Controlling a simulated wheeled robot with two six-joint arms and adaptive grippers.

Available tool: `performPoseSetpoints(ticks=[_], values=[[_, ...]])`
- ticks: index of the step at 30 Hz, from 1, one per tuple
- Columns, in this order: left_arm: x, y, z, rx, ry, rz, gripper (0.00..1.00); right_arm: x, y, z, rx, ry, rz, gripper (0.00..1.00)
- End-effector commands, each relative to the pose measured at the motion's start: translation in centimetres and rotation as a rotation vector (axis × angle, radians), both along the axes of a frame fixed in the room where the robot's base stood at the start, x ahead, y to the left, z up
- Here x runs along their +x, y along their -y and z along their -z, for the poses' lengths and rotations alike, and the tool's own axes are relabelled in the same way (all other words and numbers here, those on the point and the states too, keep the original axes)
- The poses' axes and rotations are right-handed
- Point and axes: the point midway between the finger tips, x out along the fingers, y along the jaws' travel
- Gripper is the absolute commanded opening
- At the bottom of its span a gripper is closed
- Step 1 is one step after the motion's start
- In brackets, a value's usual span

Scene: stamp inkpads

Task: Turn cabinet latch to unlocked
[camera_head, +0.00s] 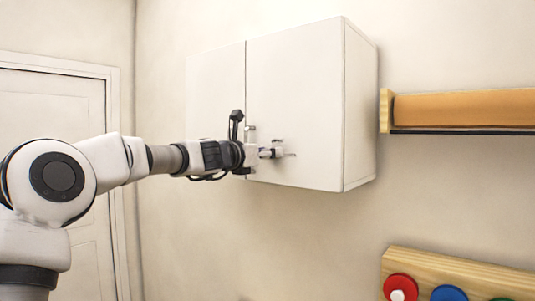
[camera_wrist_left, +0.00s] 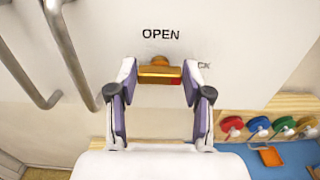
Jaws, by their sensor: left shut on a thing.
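The white wall cabinet (camera_head: 300,90) has two doors. My left gripper (camera_head: 284,150) is at the lower part of its right door, which is shut. In the left wrist view, the orange-gold latch (camera_wrist_left: 160,71) lies crosswise between the tips of my left gripper (camera_wrist_left: 160,78), which is shut on it. A reddish patch shows at the latch's lower right. The word "OPEN" stands just above it on the door (camera_wrist_left: 240,30). A partly hidden label ending in "CK" is to its right, behind a finger. In the head view the latch is hidden by my gripper. My right gripper is not in view.
Two metal bar handles (camera_wrist_left: 65,50) stand out left of the latch. A wooden shelf (camera_head: 460,108) is on the wall right of the cabinet. Below it is a wooden board (camera_head: 450,267) with coloured round pieces. A door (camera_head: 50,110) is at the left.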

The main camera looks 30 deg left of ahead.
Motion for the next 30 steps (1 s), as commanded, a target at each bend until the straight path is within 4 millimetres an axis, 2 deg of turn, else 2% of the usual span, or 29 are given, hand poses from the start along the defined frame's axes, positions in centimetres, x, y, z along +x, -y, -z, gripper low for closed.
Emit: performPoseSetpoints(ticks=[17,23,30], values=[[0.1,0.1,0.3,-0.036,-0.009,0.002,0.15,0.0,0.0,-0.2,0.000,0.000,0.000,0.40],[0.2,0.1,0.3,-0.133,-0.017,0.003,0.15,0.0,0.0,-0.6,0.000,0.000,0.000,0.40],[0.2,0.1,0.4,-0.327,-0.035,0.004,0.15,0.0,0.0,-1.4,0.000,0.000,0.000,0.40]])
